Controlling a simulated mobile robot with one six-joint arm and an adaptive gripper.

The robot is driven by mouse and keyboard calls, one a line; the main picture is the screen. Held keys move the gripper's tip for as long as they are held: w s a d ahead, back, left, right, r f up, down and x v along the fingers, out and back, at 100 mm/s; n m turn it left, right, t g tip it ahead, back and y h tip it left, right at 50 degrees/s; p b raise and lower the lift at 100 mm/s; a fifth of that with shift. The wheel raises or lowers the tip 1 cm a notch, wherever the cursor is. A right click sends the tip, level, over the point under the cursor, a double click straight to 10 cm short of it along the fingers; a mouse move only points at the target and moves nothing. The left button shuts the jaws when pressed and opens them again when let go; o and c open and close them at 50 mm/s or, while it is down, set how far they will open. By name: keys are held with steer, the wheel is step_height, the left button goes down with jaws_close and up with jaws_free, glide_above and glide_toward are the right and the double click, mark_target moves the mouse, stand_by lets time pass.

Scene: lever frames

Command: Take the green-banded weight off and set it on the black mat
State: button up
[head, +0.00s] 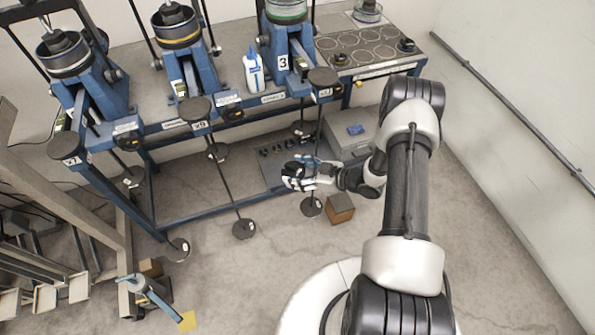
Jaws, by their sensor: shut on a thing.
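My gripper (300,176) is low in front of the third lever frame, beside its hanging rod. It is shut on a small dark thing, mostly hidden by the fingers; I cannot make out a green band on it. The rod's round black foot (312,206) hangs just below the gripper. A dark mat (274,178) lies low behind the gripper, with several small black weights (284,148) on it. A dark panel with ring outlines (366,33) lies on the bench at the back right; I cannot tell which is the mat meant.
Blue lever frames (190,75) stand along the bench, with more hanging rods (232,190) to the left. A brown box (340,208) and a grey case (352,132) are close right of the gripper. A white bottle (253,70) stands on the bench.

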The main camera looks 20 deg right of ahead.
steer(key=shift+d+r, duration=0.1)
steer(key=shift+d, duration=0.05)
steer(key=shift+s+d, duration=2.5)
steer(key=shift+d, duration=0.1)
